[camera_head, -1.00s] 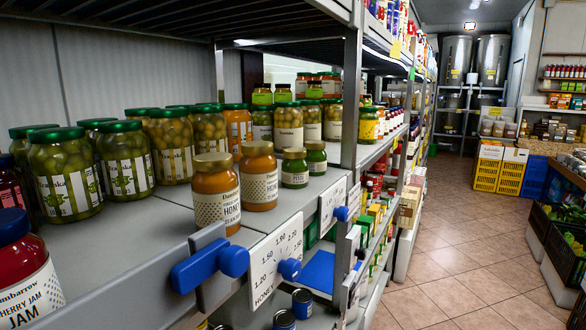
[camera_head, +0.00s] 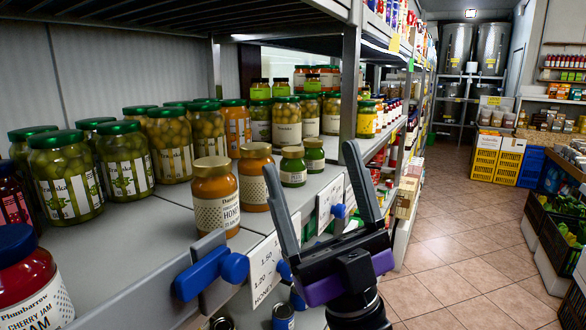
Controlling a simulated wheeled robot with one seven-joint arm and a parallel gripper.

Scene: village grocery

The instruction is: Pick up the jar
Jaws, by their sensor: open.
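Several jars stand on the shelf, and I cannot tell which one the task means. Nearest the shelf's front edge is a honey jar (camera_head: 215,197) with an orange body and gold lid. A second honey jar (camera_head: 256,177) stands just behind it to the right. A red cherry jam jar (camera_head: 30,280) is cut off at the lower left. Large green-lidded jars (camera_head: 66,175) stand further back. My gripper (camera_head: 312,176) is open and empty, its two grey fingers pointing up. It is in front of the shelf edge, right of the honey jars and apart from them.
The shelf (camera_head: 150,235) has bare room left of the front honey jar. A blue clip (camera_head: 212,272) and a price card (camera_head: 268,272) are on the shelf's front edge. A metal upright (camera_head: 348,100) rises behind my gripper. The tiled aisle floor (camera_head: 450,250) is clear.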

